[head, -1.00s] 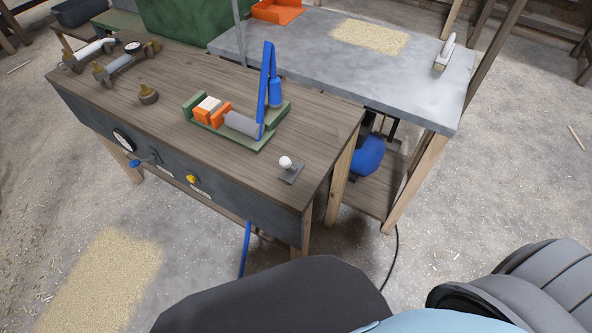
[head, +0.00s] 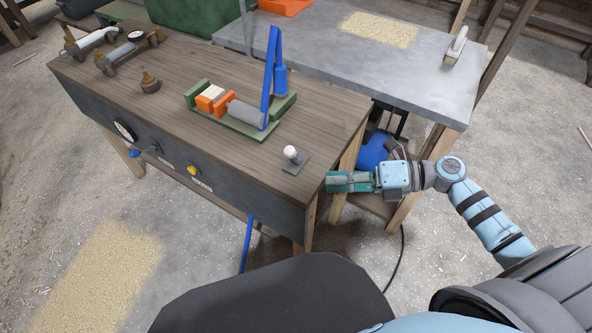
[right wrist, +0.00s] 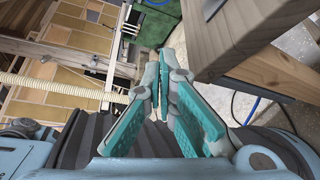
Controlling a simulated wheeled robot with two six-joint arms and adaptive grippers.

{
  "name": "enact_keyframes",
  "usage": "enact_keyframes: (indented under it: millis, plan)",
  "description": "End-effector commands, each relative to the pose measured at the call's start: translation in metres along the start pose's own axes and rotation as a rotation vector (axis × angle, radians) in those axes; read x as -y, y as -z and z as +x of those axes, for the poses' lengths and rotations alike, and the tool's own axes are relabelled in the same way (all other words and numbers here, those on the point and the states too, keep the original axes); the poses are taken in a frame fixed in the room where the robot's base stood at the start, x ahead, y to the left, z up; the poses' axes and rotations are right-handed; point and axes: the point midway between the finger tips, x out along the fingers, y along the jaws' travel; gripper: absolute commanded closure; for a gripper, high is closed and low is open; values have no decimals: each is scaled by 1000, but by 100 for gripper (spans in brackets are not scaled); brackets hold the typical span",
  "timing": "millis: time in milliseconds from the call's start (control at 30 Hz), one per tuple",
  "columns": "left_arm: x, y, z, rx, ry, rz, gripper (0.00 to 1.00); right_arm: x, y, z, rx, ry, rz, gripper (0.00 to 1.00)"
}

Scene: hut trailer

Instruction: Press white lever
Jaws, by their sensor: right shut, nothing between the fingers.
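The white lever (head: 290,152) is a short stalk with a round white knob on a small grey plate. It stands near the front right corner of the wooden bench (head: 330,108) in the head view. My right gripper (head: 330,182) is shut and empty, just off the bench's right end. It is to the right of and nearer than the lever, and apart from it. In the right wrist view my right gripper's teal fingers (right wrist: 165,58) come together; the lever does not show there. My left gripper is not in view.
A green fixture (head: 240,125) with orange blocks, a grey cylinder and a blue upright handle (head: 270,75) stands on the bench behind the lever. A yellow knob (head: 193,169) is on the bench front. A grey-topped table (head: 430,85) stands behind at right.

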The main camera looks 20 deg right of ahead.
Motion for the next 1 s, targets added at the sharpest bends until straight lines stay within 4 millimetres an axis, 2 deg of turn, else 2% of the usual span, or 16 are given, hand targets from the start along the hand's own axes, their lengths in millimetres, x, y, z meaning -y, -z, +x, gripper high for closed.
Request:
enact_keyframes:
  millis: [300,433,567,900,1000]
  plan:
    - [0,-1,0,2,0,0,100,-2,3,1,-24,5,-22,100]
    - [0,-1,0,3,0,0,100,-3,3,9,-23,2,-22,100]
    - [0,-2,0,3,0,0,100,-4,3,29,-21,-1,-20,100]
    - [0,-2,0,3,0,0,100,-3,5,103,-20,-1,-17,100]
    - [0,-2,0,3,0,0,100,-2,-13,95,-20,6,-20,100]
